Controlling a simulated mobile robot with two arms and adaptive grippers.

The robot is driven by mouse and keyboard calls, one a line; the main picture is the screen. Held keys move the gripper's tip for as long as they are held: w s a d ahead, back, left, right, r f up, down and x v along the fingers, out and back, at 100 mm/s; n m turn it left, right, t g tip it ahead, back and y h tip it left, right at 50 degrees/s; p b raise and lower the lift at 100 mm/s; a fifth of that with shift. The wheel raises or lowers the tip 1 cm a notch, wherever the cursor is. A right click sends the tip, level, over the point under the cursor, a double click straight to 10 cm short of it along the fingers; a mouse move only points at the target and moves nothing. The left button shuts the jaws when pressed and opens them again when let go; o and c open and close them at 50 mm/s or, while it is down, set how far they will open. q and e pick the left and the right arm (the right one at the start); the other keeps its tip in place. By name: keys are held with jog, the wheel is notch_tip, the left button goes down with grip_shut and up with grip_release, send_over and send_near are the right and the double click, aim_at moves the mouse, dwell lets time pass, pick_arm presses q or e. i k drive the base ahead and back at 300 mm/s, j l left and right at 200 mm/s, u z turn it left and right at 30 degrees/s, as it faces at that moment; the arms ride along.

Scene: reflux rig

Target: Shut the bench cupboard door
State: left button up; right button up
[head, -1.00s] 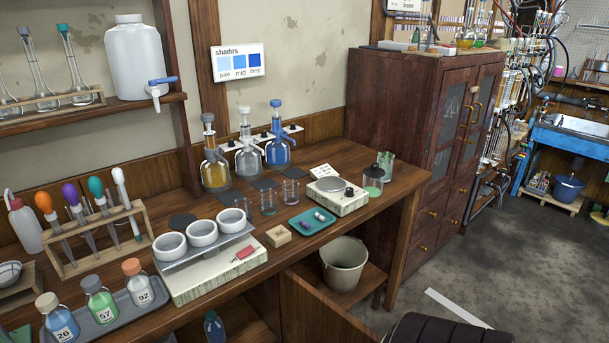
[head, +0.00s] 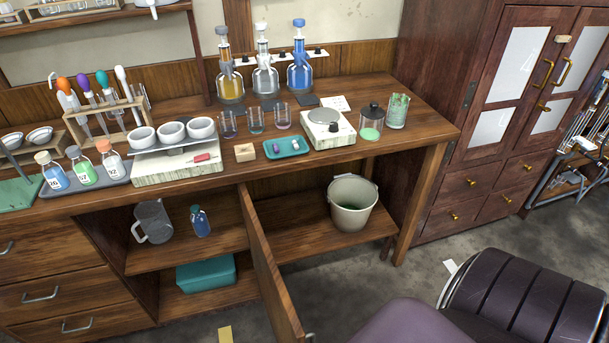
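The bench cupboard door (head: 268,270) is a brown wooden panel. It stands open, swung out from the bench front toward me, and I see it nearly edge-on. The open cupboard (head: 160,262) to its left holds a clear jug (head: 153,222), a small blue bottle (head: 200,222) and a teal box (head: 206,273). Neither of my grippers is in view.
A pale bucket (head: 351,207) stands on the low shelf right of the door. A dark padded seat (head: 520,300) is at the lower right. The bench top (head: 330,165) carries bottles, cups and a scale. Grey floor shows between bench and seat.

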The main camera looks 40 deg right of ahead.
aim_at(284, 321)
jog(key=l+u, duration=0.1)
jog(key=l, duration=0.7)
jog(key=k+l+u, duration=0.1)
jog(key=l, duration=0.7)
